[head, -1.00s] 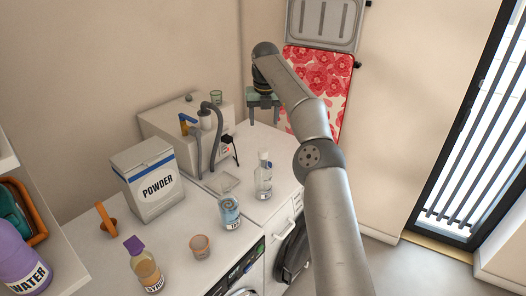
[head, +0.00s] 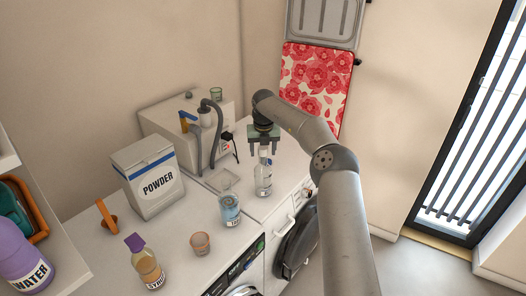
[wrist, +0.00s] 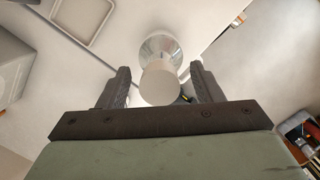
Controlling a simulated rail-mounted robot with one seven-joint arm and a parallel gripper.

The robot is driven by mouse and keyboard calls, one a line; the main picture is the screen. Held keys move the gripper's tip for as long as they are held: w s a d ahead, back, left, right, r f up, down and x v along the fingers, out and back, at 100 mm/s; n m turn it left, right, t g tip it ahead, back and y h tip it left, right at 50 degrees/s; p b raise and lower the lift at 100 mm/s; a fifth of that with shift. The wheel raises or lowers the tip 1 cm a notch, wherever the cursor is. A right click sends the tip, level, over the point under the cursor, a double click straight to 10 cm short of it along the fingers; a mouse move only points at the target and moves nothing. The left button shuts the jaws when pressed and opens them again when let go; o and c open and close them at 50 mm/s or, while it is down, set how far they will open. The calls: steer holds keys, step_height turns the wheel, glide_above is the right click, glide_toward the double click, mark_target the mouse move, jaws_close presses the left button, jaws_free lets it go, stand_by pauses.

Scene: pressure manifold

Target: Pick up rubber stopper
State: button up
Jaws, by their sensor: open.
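A clear bottle (head: 263,180) with a label stands upright on the white counter, near its front edge. A pale round top (wrist: 160,84), which looks like the rubber stopper, sits on the bottle's neck. The bottle's glass shoulder shows around and beyond it in the wrist view (wrist: 160,48). My gripper (head: 264,148) is directly above the bottle, pointing down. In the wrist view my gripper (wrist: 160,76) is open, with one finger on each side of the pale top and a gap at each side. In the head view the gripper largely hides the top.
A grey box with hoses (head: 165,133) and a POWDER box (head: 150,178) stand further back. A small cup (head: 200,243) and a syrup bottle (head: 147,268) are nearer.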

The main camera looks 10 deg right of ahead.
steer(key=shift+w+f, duration=0.1)
steer(key=shift+f, duration=0.5)
steer(key=c, duration=1.1)
steer(key=shift+o, duration=0.2)
steer(key=shift+r, duration=0.15)
